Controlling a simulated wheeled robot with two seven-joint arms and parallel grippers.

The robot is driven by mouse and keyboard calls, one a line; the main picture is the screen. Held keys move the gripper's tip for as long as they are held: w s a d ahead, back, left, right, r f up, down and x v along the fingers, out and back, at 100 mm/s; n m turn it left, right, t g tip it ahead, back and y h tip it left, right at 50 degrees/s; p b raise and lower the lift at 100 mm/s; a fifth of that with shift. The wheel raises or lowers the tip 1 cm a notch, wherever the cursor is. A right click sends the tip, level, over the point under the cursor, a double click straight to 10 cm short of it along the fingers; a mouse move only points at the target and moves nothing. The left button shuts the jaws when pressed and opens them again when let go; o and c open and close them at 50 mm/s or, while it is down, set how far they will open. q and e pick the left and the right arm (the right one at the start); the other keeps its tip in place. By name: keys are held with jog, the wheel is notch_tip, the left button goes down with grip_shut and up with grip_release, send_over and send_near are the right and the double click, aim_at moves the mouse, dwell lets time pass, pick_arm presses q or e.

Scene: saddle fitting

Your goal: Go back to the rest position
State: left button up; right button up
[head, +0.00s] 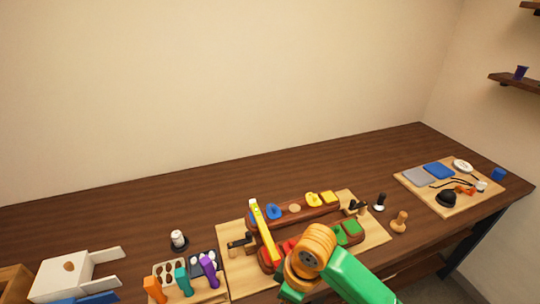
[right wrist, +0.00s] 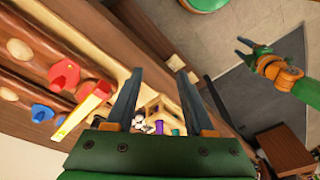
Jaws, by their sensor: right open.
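My right arm reaches in from the lower right in the head view, its orange wrist over the front of a wooden board (head: 233,278); its fingers are hidden there. In the right wrist view my right gripper (right wrist: 158,100) is open with nothing between its fingers. My left gripper (right wrist: 243,55) shows at the upper right of that view, fingers apart and empty, over the floor. On the board, two brown rails carry coloured pieces, including a blue one (head: 273,212) and a green one (head: 351,228). A yellow bar (head: 263,230) lies across the rails.
A rack with several coloured-handled tools (head: 182,282) and a white box (head: 68,276) stand at the left. A wooden knob (head: 400,222) is right of the board. A tray (head: 410,184) with small items lies far right. The table's back strip is clear.

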jog(key=s+d+f+m+t+h, duration=0.1)
jog(key=s+d+f+m+t, duration=0.1)
jog(key=s+d+f+m, duration=0.35)
jog(key=s+d+f+m+t+h, duration=0.1)
jog(key=s+d+f+m, duration=0.1)
jog(key=s+d+m, duration=0.45)
notch_tip(320, 180, down, 12)
jog(key=d+n+b, duration=0.1)
jog(key=n+b, duration=0.1)
jog(key=s+d+f+g+b, duration=0.1)
jog(key=s+f, duration=0.6)
jog(key=f, duration=0.2)
jog(key=s+d+f+g+b, duration=0.1)
jog(key=s+f+b, duration=0.1)
jog(key=s+f, duration=0.5)
notch_tip(320, 180, down, 3)
jog(key=shift+s+d+f, duration=0.1)
jog(key=shift+s+d, duration=0.15)
jog(key=shift+d, duration=0.05)
